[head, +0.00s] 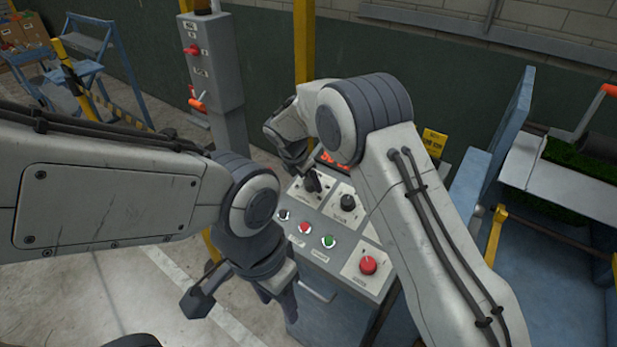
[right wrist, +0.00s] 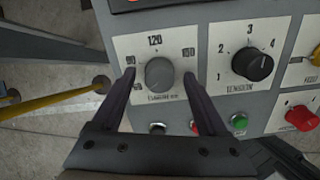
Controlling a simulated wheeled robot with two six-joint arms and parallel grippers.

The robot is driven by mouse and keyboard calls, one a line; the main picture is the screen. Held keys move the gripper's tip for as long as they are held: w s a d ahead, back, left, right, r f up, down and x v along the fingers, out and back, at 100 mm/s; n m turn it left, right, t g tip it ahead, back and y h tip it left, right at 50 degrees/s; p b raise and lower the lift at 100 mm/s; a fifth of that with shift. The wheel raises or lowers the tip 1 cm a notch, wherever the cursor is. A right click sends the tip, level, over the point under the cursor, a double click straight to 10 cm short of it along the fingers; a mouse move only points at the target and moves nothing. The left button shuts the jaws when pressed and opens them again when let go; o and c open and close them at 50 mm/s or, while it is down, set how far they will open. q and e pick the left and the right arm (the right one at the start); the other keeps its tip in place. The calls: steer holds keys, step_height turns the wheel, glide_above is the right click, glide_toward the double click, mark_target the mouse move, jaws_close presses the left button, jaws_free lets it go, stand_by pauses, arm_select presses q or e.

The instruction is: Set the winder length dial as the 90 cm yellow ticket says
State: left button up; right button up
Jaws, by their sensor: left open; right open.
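The length dial (right wrist: 159,72) is a round grey knob on a white plate, with 90, 120 and 150 around it, in the right wrist view. Where its pointer stands is too unclear to tell. My right gripper (right wrist: 158,82) is open, with one finger on each side of the dial; I cannot tell whether they touch it. In the head view my right gripper (head: 312,184) is over the panel and largely covers that dial. A yellow ticket (head: 434,142) stands behind the panel; its text is too small to read. My left gripper (head: 238,298) is open and empty, left of the panel.
The tension dial (right wrist: 252,62), black, sits right of the length dial. Black, red (head: 305,228) and green (head: 329,241) buttons and a red knob (head: 368,265) are on the same panel. A grey control post (head: 212,60) stands behind; a blue frame (head: 500,150) is at right.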

steer(key=shift+c, duration=0.3)
jaws_close()
steer(key=shift+m, duration=0.4)
steer(key=m+b, duration=0.2)
steer(key=m, duration=0.3)
steer(key=shift+m, duration=0.3)
steer(key=m+b, duration=0.1)
steer(key=m, duration=0.4)
steer(key=shift+g, duration=0.3)
steer(key=shift+m, duration=0.3)
steer(key=shift+r, duration=0.1)
steer(key=shift+o, duration=0.3)
jaws_free()
